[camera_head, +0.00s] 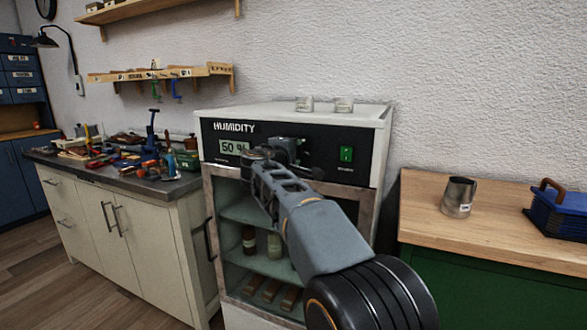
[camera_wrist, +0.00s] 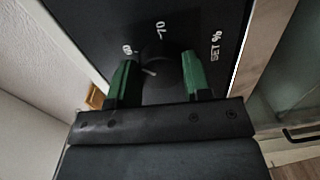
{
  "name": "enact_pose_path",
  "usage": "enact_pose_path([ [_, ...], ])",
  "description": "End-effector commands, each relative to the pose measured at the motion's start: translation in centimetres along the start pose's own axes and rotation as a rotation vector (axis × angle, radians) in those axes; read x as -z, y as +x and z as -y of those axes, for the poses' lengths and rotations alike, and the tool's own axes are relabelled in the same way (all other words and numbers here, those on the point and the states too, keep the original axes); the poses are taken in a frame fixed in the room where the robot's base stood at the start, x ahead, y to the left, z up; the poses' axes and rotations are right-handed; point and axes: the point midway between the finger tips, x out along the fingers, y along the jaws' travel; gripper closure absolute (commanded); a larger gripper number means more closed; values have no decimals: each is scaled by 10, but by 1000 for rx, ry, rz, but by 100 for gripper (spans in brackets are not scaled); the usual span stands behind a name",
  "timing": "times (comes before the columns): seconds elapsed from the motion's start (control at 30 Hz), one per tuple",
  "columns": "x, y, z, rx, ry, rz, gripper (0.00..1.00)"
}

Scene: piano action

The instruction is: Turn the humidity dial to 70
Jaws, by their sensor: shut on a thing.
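The humidity cabinet (camera_head: 386,130) has a black top panel marked HUMIDITY, and its small display (camera_head: 234,147) reads 50 %. My gripper (camera_head: 288,152) is at the panel, right of the display, and hides the dial in the head view. In the wrist view, my gripper's green fingers (camera_wrist: 159,74) are shut on the dark round humidity dial (camera_wrist: 162,88), one on each side. A short white pointer mark shows on the dial, on its left part. The numbers 60 and 70 and the words SET % are printed around it; the left finger may cover other marks.
A green switch (camera_head: 346,154) sits on the panel to the right of my gripper. Two small containers stand on the cabinet top.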

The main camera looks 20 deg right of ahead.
Motion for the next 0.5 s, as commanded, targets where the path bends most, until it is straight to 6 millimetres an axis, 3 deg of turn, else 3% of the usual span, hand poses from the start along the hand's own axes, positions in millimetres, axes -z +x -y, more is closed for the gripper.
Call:
enact_pose_path([
  [0.03,0,0,7,-2,49,-3,79],
  [0.5,0,0,7,4,493,-23,79],
])
